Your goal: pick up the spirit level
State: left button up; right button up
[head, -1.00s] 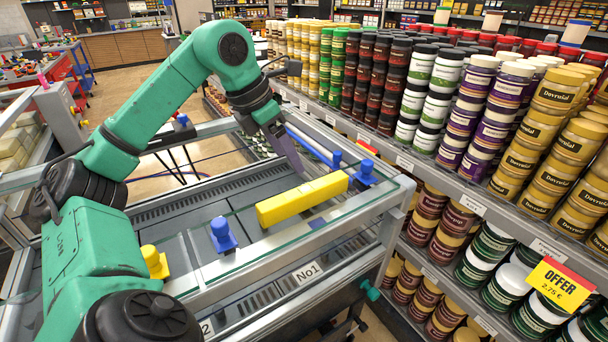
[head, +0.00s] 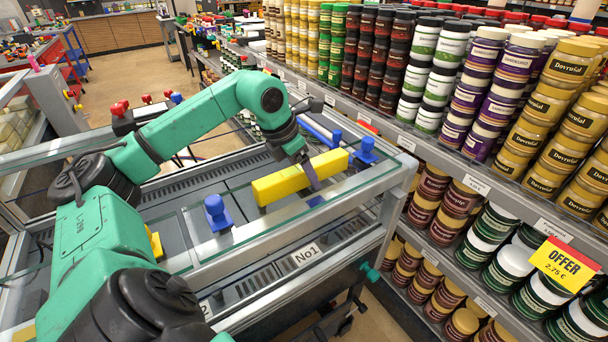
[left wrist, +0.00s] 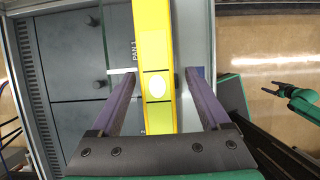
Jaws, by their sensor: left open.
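The spirit level is a long yellow bar (head: 280,186) on the frame of the grey machine, near its glass edge. In the left wrist view the level (left wrist: 154,60) runs lengthwise between my fingers, with a pale oval vial. My left gripper (head: 310,172) is at the level's right half in the head view, with one purple finger in front of it. In the left wrist view the left gripper (left wrist: 160,100) is open, with one finger on each side and gaps beside the level. My right gripper (left wrist: 262,88) shows small at the right, its two prongs apart.
Blue knobs (head: 217,214) and (head: 365,152) stand on either side of the level. A yellow knob (head: 155,243) is partly hidden by my arm. A glass edge runs along the machine's front, with a "No1" label (head: 306,255). Shelves of jars (head: 470,90) stand close on the right.

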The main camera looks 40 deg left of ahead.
pick_arm(q)
jog(key=shift+w+a+f, duration=0.1)
jog(key=shift+a, duration=0.05)
jog(key=c, duration=1.1)
grip_shut()
